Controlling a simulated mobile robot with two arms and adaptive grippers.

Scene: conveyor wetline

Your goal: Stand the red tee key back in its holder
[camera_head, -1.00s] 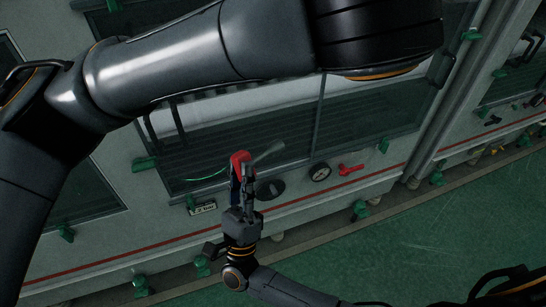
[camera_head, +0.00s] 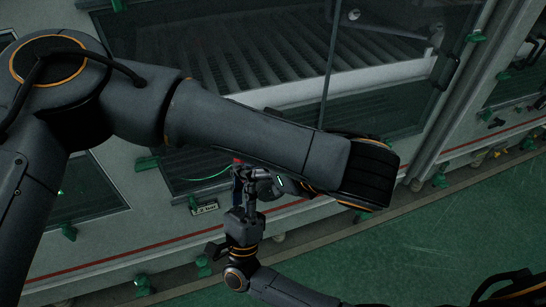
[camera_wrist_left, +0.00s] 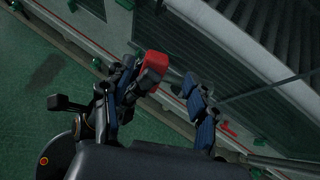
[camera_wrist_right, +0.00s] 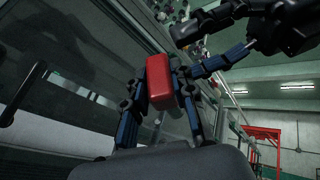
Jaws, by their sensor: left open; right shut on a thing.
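My right gripper (camera_head: 243,180) is shut on the red tee key (camera_wrist_right: 160,82), whose red block sits between its two fingers in the right wrist view. In the head view only a sliver of red shows at its tip. My left gripper (camera_wrist_left: 165,78) is open, with its blue-padded fingers spread; the key's red end (camera_wrist_left: 156,62) shows between them in the left wrist view. Whether they touch it I cannot tell. My left gripper also shows close beside the right one in the right wrist view (camera_wrist_right: 230,55). I cannot make out the holder.
A machine wall with glass windows and a red stripe runs behind the grippers. A small label plate (camera_head: 204,208) and green clamps (camera_head: 147,163) are on it. Green floor (camera_head: 420,240) lies open at lower right.

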